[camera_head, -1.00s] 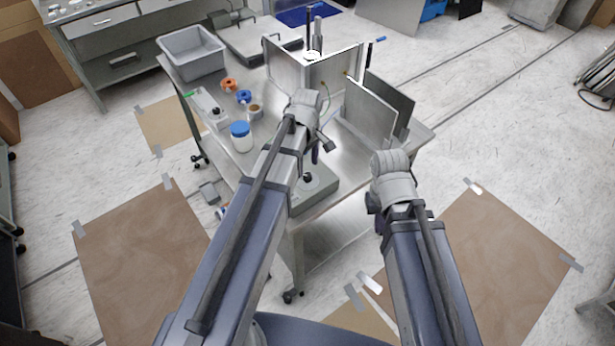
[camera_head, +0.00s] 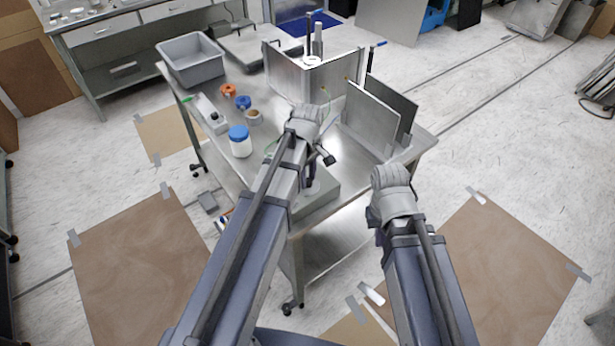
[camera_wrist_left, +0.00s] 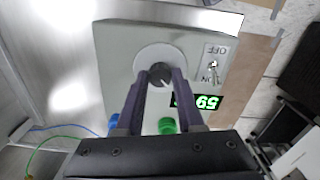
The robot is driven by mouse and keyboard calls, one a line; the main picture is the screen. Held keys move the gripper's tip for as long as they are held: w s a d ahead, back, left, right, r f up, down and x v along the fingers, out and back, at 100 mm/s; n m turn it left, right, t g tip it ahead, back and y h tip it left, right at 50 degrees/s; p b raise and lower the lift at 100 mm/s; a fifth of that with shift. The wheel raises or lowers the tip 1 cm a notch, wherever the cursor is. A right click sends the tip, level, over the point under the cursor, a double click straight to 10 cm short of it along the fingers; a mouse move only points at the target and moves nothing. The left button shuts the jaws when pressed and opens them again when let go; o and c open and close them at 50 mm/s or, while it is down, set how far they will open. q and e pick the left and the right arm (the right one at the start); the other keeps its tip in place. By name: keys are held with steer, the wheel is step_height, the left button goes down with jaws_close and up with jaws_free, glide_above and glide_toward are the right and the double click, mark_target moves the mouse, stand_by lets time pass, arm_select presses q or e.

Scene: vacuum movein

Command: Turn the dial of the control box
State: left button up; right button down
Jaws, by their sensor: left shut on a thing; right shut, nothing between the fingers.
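The grey control box (camera_head: 322,197) sits at the near corner of the metal table, partly hidden behind my left arm. In the left wrist view the control box (camera_wrist_left: 120,60) shows its dark dial (camera_wrist_left: 160,74) on a round pale plate. My left gripper (camera_wrist_left: 158,80) is shut on the dial from above; it also shows in the head view (camera_head: 309,178). A lit green display (camera_wrist_left: 197,102) reads 59, upside down. A toggle switch (camera_wrist_left: 214,68) is marked ON and OFF. My right gripper (camera_head: 378,228) hangs right of the table, mostly hidden by its own arm; its fingers are not clear.
On the table (camera_head: 270,155) stand a white jar with blue lid (camera_head: 240,141), small orange and blue spools, a grey bin (camera_head: 192,60) and upright metal plates (camera_head: 372,118).

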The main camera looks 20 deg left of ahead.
arm_select(q)
jaws_close()
steer(key=m, duration=0.3)
steer(key=shift+m, duration=0.4)
steer(key=m, duration=0.3)
steer(key=shift+m, duration=0.3)
steer(key=m, duration=0.5)
steer(key=shift+m, duration=2.7)
